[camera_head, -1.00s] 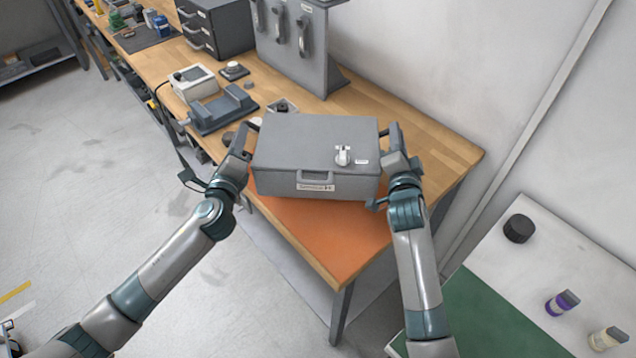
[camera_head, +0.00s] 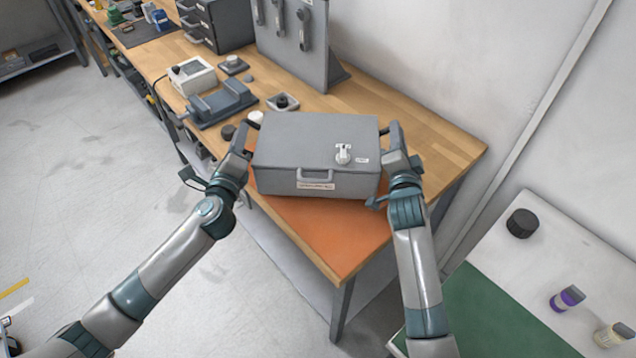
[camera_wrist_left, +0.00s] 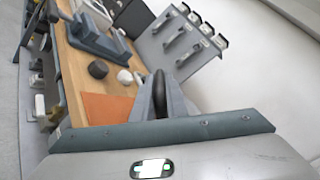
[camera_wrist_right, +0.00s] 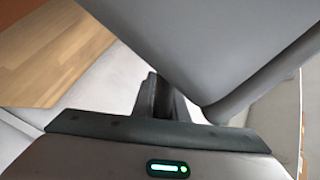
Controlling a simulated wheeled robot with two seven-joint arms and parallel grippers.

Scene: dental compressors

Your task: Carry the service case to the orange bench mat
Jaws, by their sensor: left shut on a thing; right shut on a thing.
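The grey service case (camera_head: 310,155) is held level between my two grippers, over the orange bench mat (camera_head: 325,235) at the near end of the wooden bench. My left gripper (camera_head: 247,135) is shut on the case's left side. My right gripper (camera_head: 395,145) is shut on its right side. The case hides the back part of the mat; whether its underside touches the mat cannot be told. In the left wrist view, the fingers (camera_wrist_left: 160,95) close on a dark handle and a piece of the mat (camera_wrist_left: 105,107) shows. In the right wrist view, the case (camera_wrist_right: 220,50) fills the top.
A blue-grey vise-like fixture (camera_head: 220,102), a white box device (camera_head: 190,75) and small round parts stand on the bench behind the case. A grey tool panel (camera_head: 295,45) stands farther back. A side table with a green mat (camera_head: 490,315) is at lower right.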

